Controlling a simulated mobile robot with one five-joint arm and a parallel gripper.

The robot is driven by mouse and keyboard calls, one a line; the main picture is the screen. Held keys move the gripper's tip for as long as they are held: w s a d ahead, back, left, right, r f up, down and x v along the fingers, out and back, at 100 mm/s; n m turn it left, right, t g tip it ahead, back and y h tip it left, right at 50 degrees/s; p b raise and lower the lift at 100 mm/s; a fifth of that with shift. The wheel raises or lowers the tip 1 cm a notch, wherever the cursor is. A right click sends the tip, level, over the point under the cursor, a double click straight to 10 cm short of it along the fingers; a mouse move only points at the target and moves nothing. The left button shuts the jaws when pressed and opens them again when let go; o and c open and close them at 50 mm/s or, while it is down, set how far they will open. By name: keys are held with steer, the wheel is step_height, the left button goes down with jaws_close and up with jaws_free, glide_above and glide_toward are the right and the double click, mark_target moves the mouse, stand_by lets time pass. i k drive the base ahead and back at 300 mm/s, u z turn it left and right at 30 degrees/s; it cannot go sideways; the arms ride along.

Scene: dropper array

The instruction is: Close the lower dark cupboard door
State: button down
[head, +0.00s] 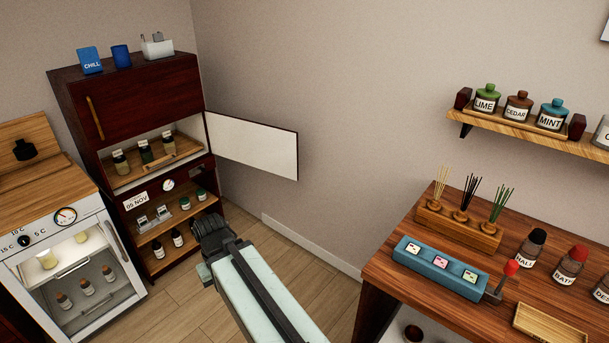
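The dark wood cupboard (140,185) stands at the left against the wall. Its upper door (130,97) is shut and has a gold handle. The door below it (252,145) is swung wide open to the right, toward the wall, and shows its pale inner face. It seems hinged at the cupboard's right side. The compartment behind it is open, with several small bottles (145,152) on a wooden tray. My gripper (212,238) is dark and is seen from behind, in front of the cupboard's lower right part and below the open door in the picture. Its fingertips are not clear.
Open shelves below hold bottles (177,237) and a date sign (136,200). A white cooler (85,270) stands at the left. A wooden table (400,250) with diffusers and a blue box (440,268) is at the right. A wall shelf (520,125) holds bottles. Floor between is clear.

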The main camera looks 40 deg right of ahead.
mark_target(275, 150)
steer(key=i, duration=1.35)
steer(key=u, duration=0.05)
